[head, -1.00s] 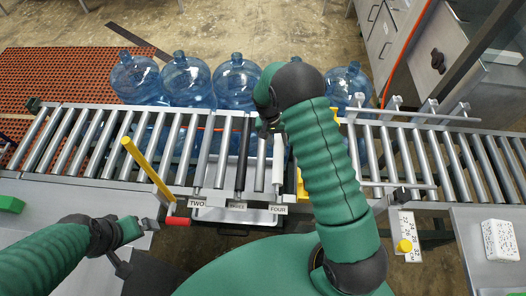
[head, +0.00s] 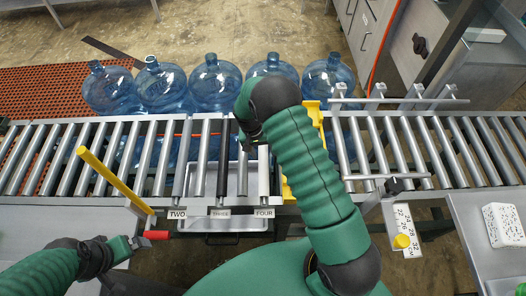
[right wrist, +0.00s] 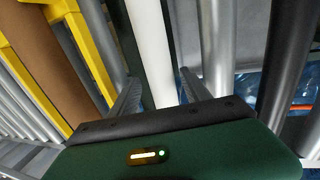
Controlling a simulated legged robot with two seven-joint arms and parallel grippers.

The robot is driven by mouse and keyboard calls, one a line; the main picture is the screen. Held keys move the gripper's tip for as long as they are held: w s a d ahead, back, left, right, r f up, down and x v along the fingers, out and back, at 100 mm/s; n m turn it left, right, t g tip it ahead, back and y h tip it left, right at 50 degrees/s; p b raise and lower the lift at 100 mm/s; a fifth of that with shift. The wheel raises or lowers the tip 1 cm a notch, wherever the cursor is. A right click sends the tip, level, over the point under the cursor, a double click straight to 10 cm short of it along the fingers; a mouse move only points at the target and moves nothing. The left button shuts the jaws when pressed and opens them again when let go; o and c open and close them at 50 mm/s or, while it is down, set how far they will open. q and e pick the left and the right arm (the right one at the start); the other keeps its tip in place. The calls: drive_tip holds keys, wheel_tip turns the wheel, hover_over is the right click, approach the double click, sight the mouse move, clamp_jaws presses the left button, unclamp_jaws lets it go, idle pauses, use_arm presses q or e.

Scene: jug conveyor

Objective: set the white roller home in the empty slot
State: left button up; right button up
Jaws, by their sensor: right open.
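The white roller (head: 264,172) lies above the FOUR label (head: 264,213) in the head view, its far part hidden by my right arm. My right gripper (head: 247,142) is over its far part. In the right wrist view the white roller (right wrist: 150,45) runs between the open fingers of my right gripper (right wrist: 160,82), with no clear contact. Whether the white roller is seated cannot be told. My left gripper (head: 138,242) is by a red handle (head: 157,235); its jaws are unclear.
Several blue jugs (head: 216,85) stand behind the conveyor. A yellow bar (head: 115,182) slants up on the left, and a yellow frame (head: 316,125) stands right of the white roller. Grey rollers (head: 420,150) run to both sides.

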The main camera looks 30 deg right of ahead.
drive_tip(key=p+v, duration=0.7)
drive_tip(key=v, duration=0.5)
drive_tip(key=shift+a+p, duration=0.15)
drive_tip(key=shift+p, duration=0.25)
drive_tip(key=shift+s, duration=0.1)
drive_tip(key=shift+a+r, duration=0.15)
drive_tip(key=shift+a, duration=0.1)
drive_tip(key=shift+d, duration=0.15)
